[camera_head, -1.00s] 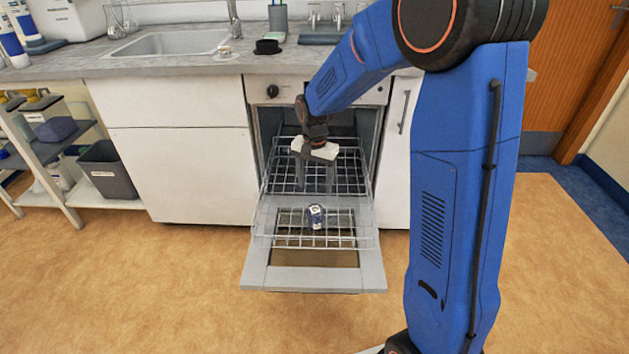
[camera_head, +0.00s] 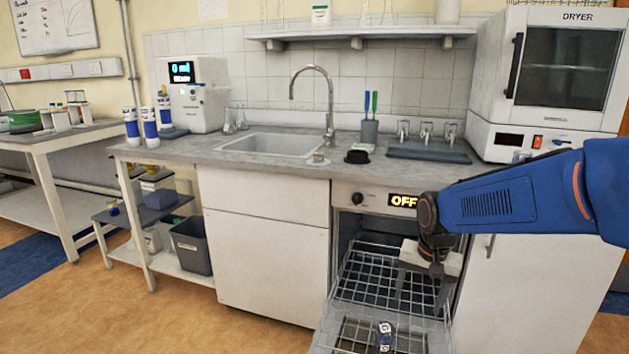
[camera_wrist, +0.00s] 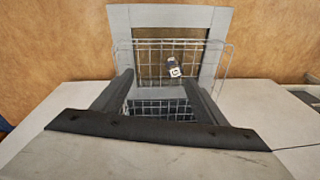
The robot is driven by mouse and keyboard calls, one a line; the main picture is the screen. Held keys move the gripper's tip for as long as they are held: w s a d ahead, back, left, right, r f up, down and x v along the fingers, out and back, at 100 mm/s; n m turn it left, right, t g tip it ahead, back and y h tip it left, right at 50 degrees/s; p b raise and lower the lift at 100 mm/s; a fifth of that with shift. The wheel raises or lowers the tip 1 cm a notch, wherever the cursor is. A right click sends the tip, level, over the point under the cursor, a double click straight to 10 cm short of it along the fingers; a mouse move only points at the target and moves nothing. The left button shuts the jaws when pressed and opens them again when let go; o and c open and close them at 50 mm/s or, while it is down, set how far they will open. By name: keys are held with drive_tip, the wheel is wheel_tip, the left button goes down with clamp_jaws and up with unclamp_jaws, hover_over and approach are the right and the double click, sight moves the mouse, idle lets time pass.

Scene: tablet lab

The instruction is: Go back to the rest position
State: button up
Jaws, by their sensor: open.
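My gripper (camera_head: 432,258) hangs from the blue arm in front of the open washer, over the right side of its rack. In the wrist view my gripper (camera_wrist: 158,88) is open, with its two dark fingers spread and nothing between them. Beyond the fingertips a small labelled jar (camera_wrist: 174,67) lies on the wire rack (camera_wrist: 222,62). The jar also shows low in the head view (camera_head: 384,336), near the bottom edge. It is apart from the fingers.
The washer's door (camera_wrist: 118,20) is folded down and its panel (camera_head: 404,200) reads OFF. A counter with a sink (camera_head: 272,144) runs above. A dryer (camera_head: 560,75) stands at the right. The floor (camera_head: 150,310) at the left is clear.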

drive_tip(key=s+d+r+n+t, duration=0.1)
drive_tip(key=s+r+n, duration=0.1)
drive_tip(key=s, duration=0.9)
drive_tip(key=s+d+r+n+t, duration=0.2)
drive_tip(key=s+n, duration=0.1)
drive_tip(key=s, duration=0.8)
drive_tip(key=shift+d+r, duration=0.25)
drive_tip(key=shift+d, duration=0.05)
drive_tip(key=shift+s, duration=0.1)
